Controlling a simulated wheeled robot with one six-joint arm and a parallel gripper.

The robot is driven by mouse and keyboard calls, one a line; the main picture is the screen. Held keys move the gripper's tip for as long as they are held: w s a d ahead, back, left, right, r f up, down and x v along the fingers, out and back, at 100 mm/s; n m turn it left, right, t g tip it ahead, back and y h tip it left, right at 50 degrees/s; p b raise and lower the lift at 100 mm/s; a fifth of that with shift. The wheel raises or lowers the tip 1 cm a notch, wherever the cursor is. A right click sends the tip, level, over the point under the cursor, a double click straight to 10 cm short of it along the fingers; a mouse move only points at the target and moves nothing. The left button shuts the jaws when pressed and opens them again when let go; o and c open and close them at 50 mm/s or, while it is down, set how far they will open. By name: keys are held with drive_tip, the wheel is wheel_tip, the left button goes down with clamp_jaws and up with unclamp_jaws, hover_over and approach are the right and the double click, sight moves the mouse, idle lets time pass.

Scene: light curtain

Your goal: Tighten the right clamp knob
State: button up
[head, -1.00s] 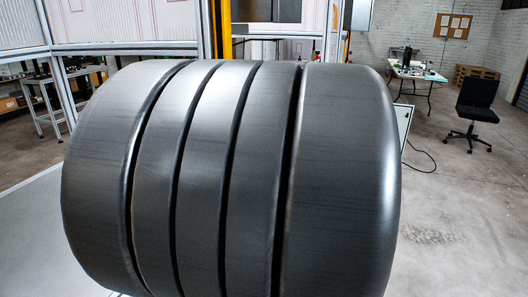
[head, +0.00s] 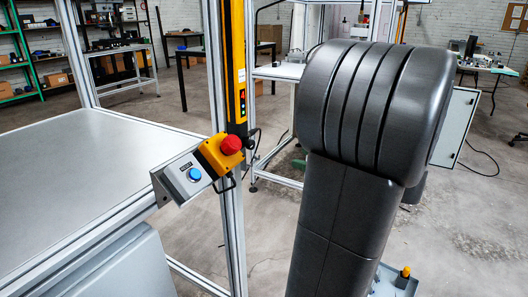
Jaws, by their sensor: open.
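A yellow and black light curtain column (head: 236,70) stands upright on an aluminium frame post, left of my arm in the head view. Small red, yellow and green lights show on its lower part. I cannot make out the right clamp knob, or any clamp knob, in this view. My large dark arm link fills the right middle and hides what is behind it. My gripper is not in view.
A yellow box with a red emergency stop button (head: 231,144) and a panel with a blue button (head: 194,174) sit at the frame's corner. A grey worktable (head: 85,165) lies left. An open grey cabinet door (head: 456,127) stands right. Some floor is clear.

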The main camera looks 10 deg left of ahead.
sight(253, 145)
drive_tip(key=x, duration=1.3)
drive_tip(key=shift+a, duration=0.3)
drive_tip(key=c, duration=1)
